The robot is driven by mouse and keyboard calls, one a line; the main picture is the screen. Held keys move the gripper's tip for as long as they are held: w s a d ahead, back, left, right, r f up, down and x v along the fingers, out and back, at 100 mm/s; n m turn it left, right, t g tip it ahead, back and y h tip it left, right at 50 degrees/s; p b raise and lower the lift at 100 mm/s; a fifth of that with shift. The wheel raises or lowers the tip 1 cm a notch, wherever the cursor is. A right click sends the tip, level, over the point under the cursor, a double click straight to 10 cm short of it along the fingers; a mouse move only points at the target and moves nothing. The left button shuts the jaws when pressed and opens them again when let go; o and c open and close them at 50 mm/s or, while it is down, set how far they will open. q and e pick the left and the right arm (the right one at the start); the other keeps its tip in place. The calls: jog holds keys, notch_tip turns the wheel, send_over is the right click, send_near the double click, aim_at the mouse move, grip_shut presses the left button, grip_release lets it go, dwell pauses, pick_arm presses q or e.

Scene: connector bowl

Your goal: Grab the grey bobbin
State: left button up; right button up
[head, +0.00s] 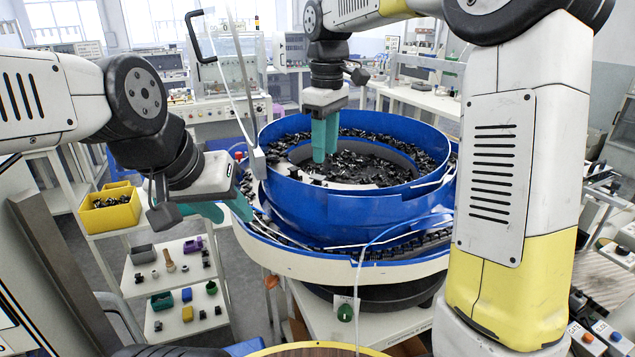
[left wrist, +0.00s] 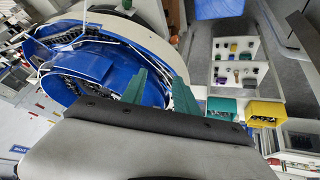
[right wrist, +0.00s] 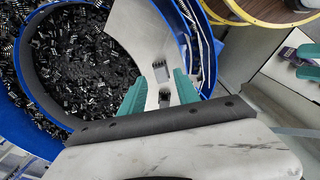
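I cannot pick out a grey bobbin with certainty. A small grey-and-black part (right wrist: 160,71) lies on the bare metal plate (right wrist: 138,28) in the blue feeder bowl (right wrist: 30,125), with a smaller dark part (right wrist: 164,96) near it. My right gripper (head: 325,160) points down into the bowl, its teal fingers apart and nothing seen held; in the right wrist view its fingers (right wrist: 160,88) lie either side of these parts in the picture. My left gripper (head: 232,216) hangs left of the bowl, fingers apart and empty, also in the left wrist view (left wrist: 160,85).
A white shelf trolley (head: 172,275) at lower left carries small items, including a grey box (head: 143,254), a tan spool-like piece (head: 168,261) and a purple piece (head: 193,245). A yellow bin (head: 110,210) stands above it. The bowl's blue wall (head: 350,215) surrounds my right fingers.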

aim_at(318, 177)
jog(key=shift+w+a+f+n, duration=0.3)
jog(key=shift+w+a+f, duration=0.15)
jog(key=shift+a, duration=0.05)
jog(key=f, duration=0.7)
jog(key=shift+w+a+f, duration=0.2)
jog(key=shift+a+f, duration=0.1)
grip_shut()
